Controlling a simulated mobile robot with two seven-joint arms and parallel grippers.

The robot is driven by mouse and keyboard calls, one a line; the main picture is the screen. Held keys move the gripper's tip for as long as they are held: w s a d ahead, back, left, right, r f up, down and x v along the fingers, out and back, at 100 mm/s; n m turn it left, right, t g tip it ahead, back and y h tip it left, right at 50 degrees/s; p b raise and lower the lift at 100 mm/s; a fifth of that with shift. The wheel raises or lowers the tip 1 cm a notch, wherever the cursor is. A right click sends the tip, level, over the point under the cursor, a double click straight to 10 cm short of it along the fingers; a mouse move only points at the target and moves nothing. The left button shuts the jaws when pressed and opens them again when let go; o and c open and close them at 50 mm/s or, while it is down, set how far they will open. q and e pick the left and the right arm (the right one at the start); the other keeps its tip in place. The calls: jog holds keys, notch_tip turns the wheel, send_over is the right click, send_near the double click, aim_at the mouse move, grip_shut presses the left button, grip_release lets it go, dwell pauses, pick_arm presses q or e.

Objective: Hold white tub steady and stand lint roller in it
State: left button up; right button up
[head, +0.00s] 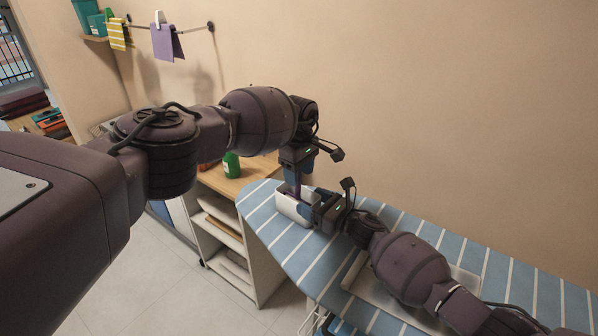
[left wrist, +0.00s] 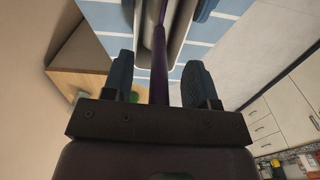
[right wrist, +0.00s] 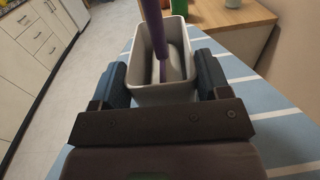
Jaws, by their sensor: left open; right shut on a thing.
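The white tub (head: 291,207) sits upright on the striped ironing board; in the right wrist view the tub (right wrist: 150,97) is between my right gripper's fingers (right wrist: 162,78). My right gripper is shut on the tub from the side. The lint roller (right wrist: 152,25) has a purple handle and reaches down into the tub, leaning slightly. Its handle (left wrist: 158,60) runs between the spread fingers of my left gripper (left wrist: 157,72), with gaps on both sides. My left gripper (head: 295,172) is open above the tub. The roller's lower end is partly hidden inside the tub.
The blue striped ironing board (head: 272,235) runs along the wall, with a pale folded cloth (head: 362,280) under my right arm. A wooden-topped shelf unit (head: 228,183) with a green bottle (head: 231,165) stands behind the board's left end. A rail with hanging cloths (head: 165,42) is on the wall.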

pick_arm(q)
jog(key=shift+r, duration=0.2)
jog(key=shift+r, duration=3.35)
pick_arm(e)
jog(key=o, duration=1)
